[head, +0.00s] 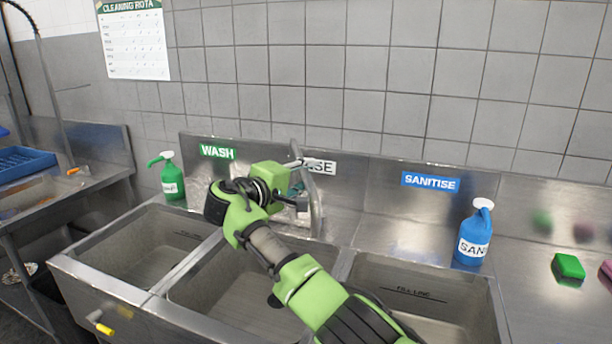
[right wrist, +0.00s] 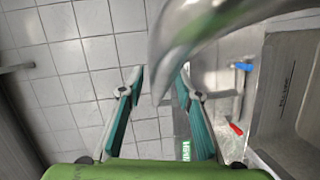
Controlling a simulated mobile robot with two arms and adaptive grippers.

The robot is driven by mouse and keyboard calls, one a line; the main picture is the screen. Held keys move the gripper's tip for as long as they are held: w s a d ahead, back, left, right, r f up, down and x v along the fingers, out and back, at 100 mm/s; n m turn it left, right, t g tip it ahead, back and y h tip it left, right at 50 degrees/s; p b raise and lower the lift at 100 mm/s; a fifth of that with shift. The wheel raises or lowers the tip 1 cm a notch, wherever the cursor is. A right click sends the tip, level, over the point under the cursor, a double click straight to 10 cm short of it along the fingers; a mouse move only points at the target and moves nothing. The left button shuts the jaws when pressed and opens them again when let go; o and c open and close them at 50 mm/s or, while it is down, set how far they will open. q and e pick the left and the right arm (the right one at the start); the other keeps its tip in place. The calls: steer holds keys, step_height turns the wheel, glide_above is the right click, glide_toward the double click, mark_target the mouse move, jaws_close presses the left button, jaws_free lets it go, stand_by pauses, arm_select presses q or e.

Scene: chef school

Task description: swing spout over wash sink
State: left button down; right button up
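The metal spout (head: 316,206) rises behind the middle sink, in front of the partly covered rinse sign (head: 321,166). In the right wrist view the curved spout (right wrist: 200,30) is large and blurred, its lower end showing between my fingertips. My right gripper (head: 304,184) is beside the spout's upper part, fingers apart. Its open fingers (right wrist: 160,88) also show in the right wrist view; I cannot tell whether they touch the spout. The wash sink (head: 140,250) is the left basin, below the green wash sign (head: 218,152). My left gripper is out of view.
My right arm crosses the middle sink (head: 215,290). A green soap bottle (head: 172,180) stands behind the wash sink. A blue sanitiser bottle (head: 474,236) and green sponge (head: 568,268) are at the right. Blue (right wrist: 243,67) and red (right wrist: 236,128) tap levers show in the right wrist view.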

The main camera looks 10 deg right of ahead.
steer(key=shift+a, duration=0.15)
steer(key=v, duration=0.7)
steer(key=shift+s, duration=0.2)
